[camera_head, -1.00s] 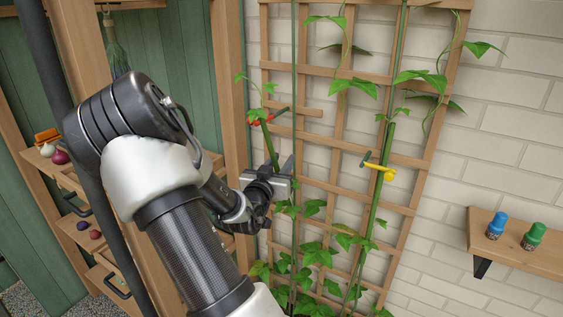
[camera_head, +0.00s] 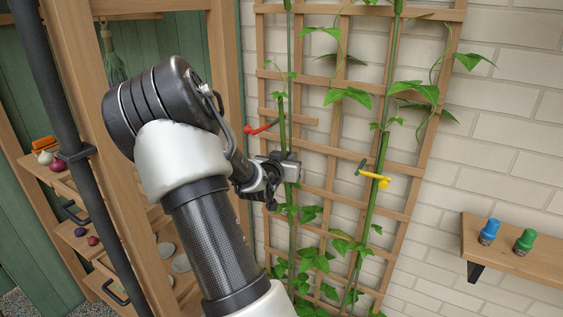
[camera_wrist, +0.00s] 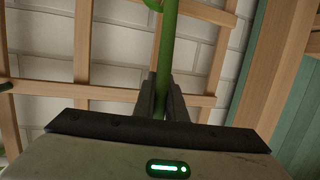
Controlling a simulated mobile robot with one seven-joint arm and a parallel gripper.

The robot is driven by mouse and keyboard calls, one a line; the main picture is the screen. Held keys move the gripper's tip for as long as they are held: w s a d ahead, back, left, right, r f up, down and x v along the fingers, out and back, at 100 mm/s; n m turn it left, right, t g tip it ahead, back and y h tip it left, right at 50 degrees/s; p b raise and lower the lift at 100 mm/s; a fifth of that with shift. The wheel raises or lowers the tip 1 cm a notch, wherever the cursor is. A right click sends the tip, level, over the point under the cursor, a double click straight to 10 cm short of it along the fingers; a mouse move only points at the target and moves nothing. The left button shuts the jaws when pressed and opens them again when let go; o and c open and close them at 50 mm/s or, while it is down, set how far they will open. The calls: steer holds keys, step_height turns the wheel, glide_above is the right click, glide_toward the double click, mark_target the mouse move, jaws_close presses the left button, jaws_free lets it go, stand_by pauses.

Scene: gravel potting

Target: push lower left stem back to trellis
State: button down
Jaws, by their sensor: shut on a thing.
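The left stem (camera_head: 283,118) is thick and green and stands close to upright in front of the left part of the wooden trellis (camera_head: 330,120). My gripper (camera_head: 290,166) is shut on this stem, low on the left side of the trellis. In the wrist view, the stem (camera_wrist: 167,50) rises from between the two dark fingers (camera_wrist: 162,106), with trellis slats behind it. I cannot tell whether the stem touches the slats. The gripper hides the held part of the stem.
A red clip (camera_head: 260,128) sticks out left of the stem, just above my gripper. A yellow clip (camera_head: 375,178) crosses the right stem (camera_head: 378,150). A shelf (camera_head: 530,258) with a blue and a green bottle is at right. A wooden cabinet (camera_head: 110,200) stands close at left.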

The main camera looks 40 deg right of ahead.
steer(key=shift+w+d, duration=0.15)
steer(key=shift+d, duration=0.35)
steer(key=c, duration=1.8)
jaws_free()
steer(key=shift+a, duration=0.1)
steer(key=p+v, duration=0.1)
steer(key=v, duration=1.6)
steer(key=shift+r+p, duration=0.35)
steer(key=shift+r, duration=0.05)
